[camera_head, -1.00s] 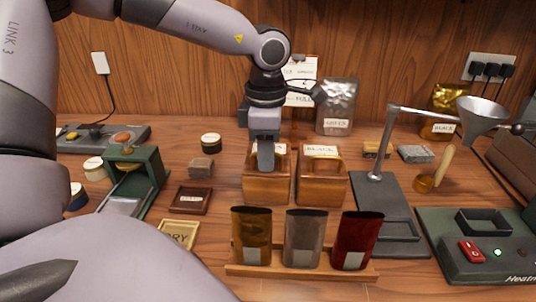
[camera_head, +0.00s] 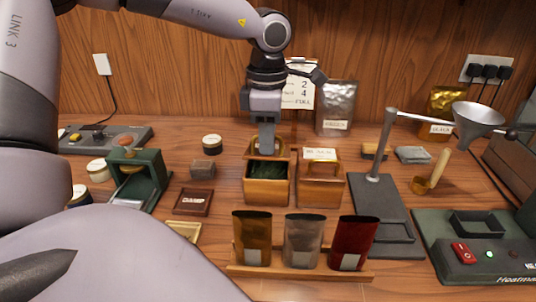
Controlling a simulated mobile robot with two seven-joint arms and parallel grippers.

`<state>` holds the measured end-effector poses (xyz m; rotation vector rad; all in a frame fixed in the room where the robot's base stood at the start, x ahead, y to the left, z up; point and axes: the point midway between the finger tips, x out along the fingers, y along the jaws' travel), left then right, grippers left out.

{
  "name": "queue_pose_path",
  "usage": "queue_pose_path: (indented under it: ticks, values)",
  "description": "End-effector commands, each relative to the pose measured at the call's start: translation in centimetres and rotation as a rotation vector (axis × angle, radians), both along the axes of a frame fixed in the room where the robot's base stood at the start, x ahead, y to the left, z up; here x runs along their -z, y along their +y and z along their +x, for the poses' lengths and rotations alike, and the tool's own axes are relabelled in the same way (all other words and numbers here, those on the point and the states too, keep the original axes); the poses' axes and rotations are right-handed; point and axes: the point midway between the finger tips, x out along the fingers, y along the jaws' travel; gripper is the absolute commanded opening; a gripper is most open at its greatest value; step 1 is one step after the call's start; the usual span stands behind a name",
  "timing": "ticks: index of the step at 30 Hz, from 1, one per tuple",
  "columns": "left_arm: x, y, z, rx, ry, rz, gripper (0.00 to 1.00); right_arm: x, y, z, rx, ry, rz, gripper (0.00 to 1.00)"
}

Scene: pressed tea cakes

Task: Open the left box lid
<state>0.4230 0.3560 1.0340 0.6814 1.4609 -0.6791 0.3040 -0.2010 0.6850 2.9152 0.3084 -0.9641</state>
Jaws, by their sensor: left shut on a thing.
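The left wooden box (camera_head: 267,190) stands mid-table, and its top is open at the front. Dark green leaves (camera_head: 267,171) show inside. Its lid (camera_head: 281,152) is swung up at the back of the box, mostly hidden behind my gripper. My left gripper (camera_head: 267,150) points down over the back of the left box and is shut on the lid. My right gripper is not in view.
A wooden rack (camera_head: 300,271) with gold, silver and red pouches stands in front of the boxes. A funnel stand (camera_head: 377,195) is close on the right. A green press (camera_head: 140,177) and a dark tray (camera_head: 193,201) are on the left.

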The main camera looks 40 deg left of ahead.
Motion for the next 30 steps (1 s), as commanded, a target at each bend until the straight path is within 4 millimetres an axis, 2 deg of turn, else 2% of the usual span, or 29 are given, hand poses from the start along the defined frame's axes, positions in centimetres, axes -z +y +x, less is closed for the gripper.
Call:
queue_pose_path:
  ticks: [14,24,30]
  values:
    - [-0.5,0.4,0.4,-0.002,0.0,0.001,0.09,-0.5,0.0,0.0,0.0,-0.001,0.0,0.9]
    - [-1.8,1.4,1.6,-0.002,-0.001,0.002,0.09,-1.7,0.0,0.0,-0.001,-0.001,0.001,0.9]
    - [-1.7,1.5,1.6,-0.001,0.0,0.001,0.09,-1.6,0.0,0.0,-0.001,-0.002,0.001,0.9]
